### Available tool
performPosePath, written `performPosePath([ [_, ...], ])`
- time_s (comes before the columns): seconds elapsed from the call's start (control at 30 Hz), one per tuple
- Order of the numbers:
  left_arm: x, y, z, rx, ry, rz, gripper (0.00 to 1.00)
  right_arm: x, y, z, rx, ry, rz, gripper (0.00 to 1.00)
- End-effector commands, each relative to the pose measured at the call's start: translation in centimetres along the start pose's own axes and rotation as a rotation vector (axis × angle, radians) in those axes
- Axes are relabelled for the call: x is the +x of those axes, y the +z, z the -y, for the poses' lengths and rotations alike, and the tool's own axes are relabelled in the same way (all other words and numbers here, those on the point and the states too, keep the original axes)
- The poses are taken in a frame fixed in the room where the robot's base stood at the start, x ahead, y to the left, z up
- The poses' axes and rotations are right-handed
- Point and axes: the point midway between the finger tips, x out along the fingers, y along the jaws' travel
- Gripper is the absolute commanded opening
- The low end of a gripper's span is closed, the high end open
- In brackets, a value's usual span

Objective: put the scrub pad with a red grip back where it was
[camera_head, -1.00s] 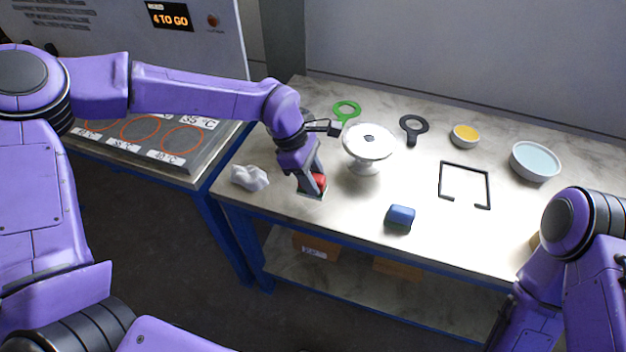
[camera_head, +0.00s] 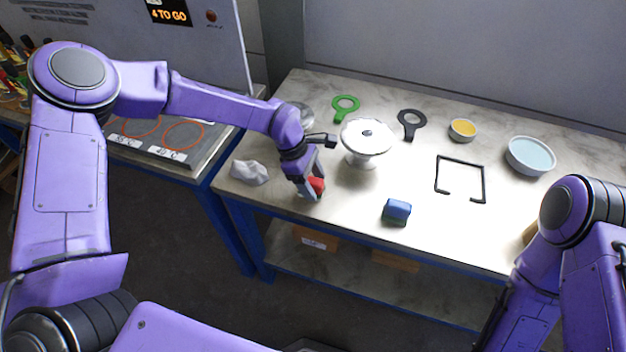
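The scrub pad with a red grip (camera_head: 317,186) is at the left front of the table, partly hidden by my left gripper (camera_head: 311,190). The fingers point down on either side of the red grip and look shut on it. The pad is at or just above the tabletop; I cannot tell whether it touches. A white flanged vessel (camera_head: 366,139) stands upright just right of and behind the gripper. My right arm comes in at the right edge, and its gripper is not in view.
A white crumpled cloth (camera_head: 250,172) lies left of the gripper. A blue-gripped pad (camera_head: 397,210) lies near the front edge. Behind are a green ring tool (camera_head: 345,104), black ring tool (camera_head: 411,120), yellow-filled bowl (camera_head: 462,130), blue-filled bowl (camera_head: 531,155) and black open frame (camera_head: 460,160).

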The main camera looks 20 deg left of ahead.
Motion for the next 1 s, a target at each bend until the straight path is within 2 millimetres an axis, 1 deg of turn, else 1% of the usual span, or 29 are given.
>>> performPosePath([
  [0.13, -0.1, 0.1, 0.0, 0.0, 0.0, 0.0, 0.64, -0.1, -0.1, 0.0, 0.0, 0.0, 0.0, 0.43],
  [0.2, -0.6, 0.2, 0.0, 0.0, 0.001, 0.001, 0.64, -0.3, -0.1, 0.0, 0.0, 0.0, 0.0, 0.43],
  [0.27, -1.2, 0.1, -0.1, -0.001, 0.003, 0.002, 0.64, 0.2, 0.1, 0.0, 0.0, 0.0, 0.0, 0.43],
  [0.37, -3.4, 0.0, -0.2, -0.001, 0.008, 0.004, 0.64, 1.1, 0.4, 0.1, 0.0, 0.0, 0.0, 0.43],
  [0.43, -5.2, 0.0, -0.1, -0.001, 0.006, 0.004, 0.64, 1.6, 0.7, 0.1, 0.0, 0.0, 0.0, 0.43],
  [0.6, -9.5, 0.1, -0.1, 0.0, 0.005, 0.003, 0.64, 2.5, 1.0, 0.2, 0.0, 0.0, 0.0, 0.43],
  [0.7, -11.2, 0.1, -0.1, 0.0, 0.004, 0.001, 0.64, 2.7, 1.1, 0.2, 0.0, 0.0, 0.0, 0.43],
  [0.83, -12.2, 0.1, 0.0, 0.0, 0.0, 0.001, 0.64, 2.8, 1.1, 0.3, 0.0, 0.0, 0.0, 0.43],
  [1.0, -12.4, 0.1, 0.0, 0.0, 0.0, 0.0, 0.64, 2.7, 1.1, 0.2, 0.0, 0.0, 0.0, 0.43],
])
